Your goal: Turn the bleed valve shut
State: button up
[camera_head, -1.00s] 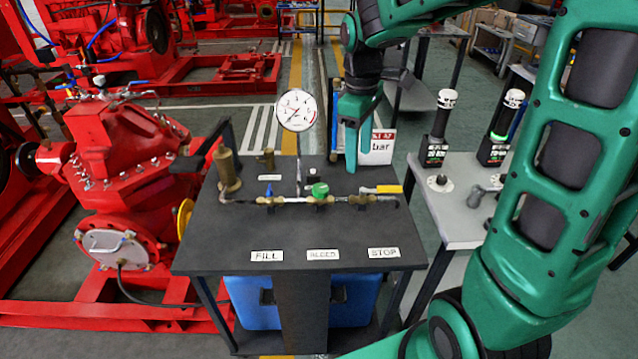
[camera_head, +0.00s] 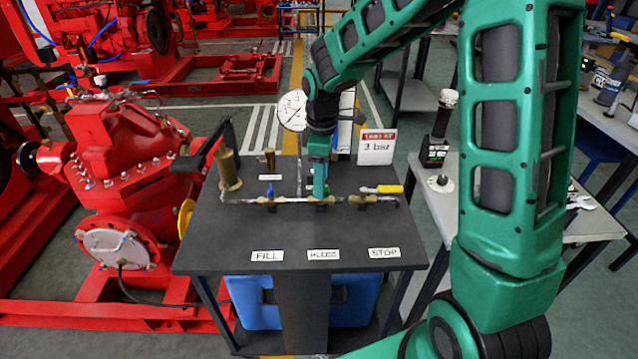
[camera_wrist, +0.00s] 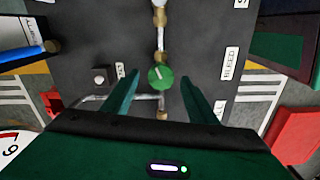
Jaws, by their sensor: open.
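The bleed valve's round green knob (camera_wrist: 160,77) shows in the wrist view on the brass pipe line, with a pale mark on its top. The BLEED label (camera_head: 322,254) is on the table's near side and also shows in the wrist view (camera_wrist: 230,63). My gripper (camera_head: 320,190) points down over the middle of the pipe and hides most of the knob in the head view. In the wrist view my gripper (camera_wrist: 160,95) is open, one finger on each side of the knob, with visible gaps. Whether the fingertips reach down to the knob's height I cannot tell.
The blue-handled fill valve (camera_head: 270,186) is left of my gripper; the yellow stop handle (camera_head: 384,189) is right. The gauge (camera_head: 292,110) stands behind, partly hidden by my arm. A 3 bar sign (camera_head: 377,147) stands at the back. The dark tabletop's front (camera_head: 230,235) is mostly clear.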

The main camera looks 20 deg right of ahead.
jog(key=shift+f, duration=0.75)
jog(key=shift+c, duration=0.7)
jog(key=c, duration=0.9)
jog(key=shift+a, duration=0.15)
